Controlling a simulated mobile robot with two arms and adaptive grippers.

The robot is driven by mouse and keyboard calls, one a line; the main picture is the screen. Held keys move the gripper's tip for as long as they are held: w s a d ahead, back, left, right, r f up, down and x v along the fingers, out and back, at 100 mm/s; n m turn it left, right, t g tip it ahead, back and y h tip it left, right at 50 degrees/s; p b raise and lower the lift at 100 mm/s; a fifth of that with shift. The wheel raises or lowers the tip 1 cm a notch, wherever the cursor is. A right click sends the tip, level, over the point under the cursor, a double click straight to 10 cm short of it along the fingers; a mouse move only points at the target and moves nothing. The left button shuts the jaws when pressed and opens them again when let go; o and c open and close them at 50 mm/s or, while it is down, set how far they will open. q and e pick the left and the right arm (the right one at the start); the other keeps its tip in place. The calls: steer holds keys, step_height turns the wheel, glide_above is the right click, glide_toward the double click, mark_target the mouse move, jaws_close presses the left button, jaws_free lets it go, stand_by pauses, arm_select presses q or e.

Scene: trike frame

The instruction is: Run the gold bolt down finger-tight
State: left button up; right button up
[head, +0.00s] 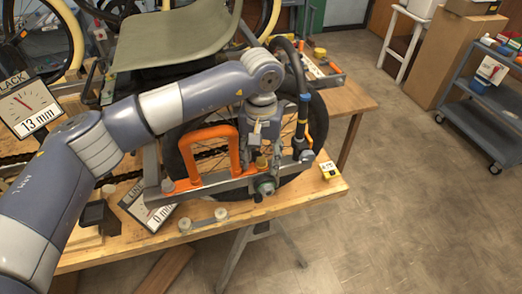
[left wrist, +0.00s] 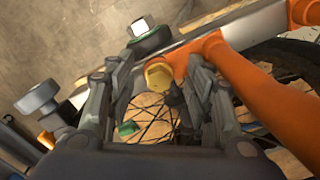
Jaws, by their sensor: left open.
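The gold bolt (head: 261,162) stands on the silver bar of the trike frame, beside an orange U-shaped bracket (head: 213,128). In the left wrist view the bolt's gold hex head (left wrist: 158,75) shows between the two fingers. My left gripper (head: 254,146) reaches down from above, open, with its fingers on either side of the bolt head. I cannot tell whether either finger touches it. The bolt's shank and how far it is threaded in are hidden. My right gripper is not in view.
A green-ringed hub nut (head: 265,187) and the spoked wheel (head: 312,120) are close to the gripper. The floor at right is clear before a grey cart (head: 485,115).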

arm_select(q)
steer(key=c, duration=1.1)
steer(key=m, duration=0.3)
steer(key=shift+c, duration=0.2)
steer(key=m, duration=0.4)
steer(key=shift+w+a, duration=0.1)
jaws_close()
steer(key=o, duration=0.8)
jaws_free()
steer(key=shift+o, duration=0.2)
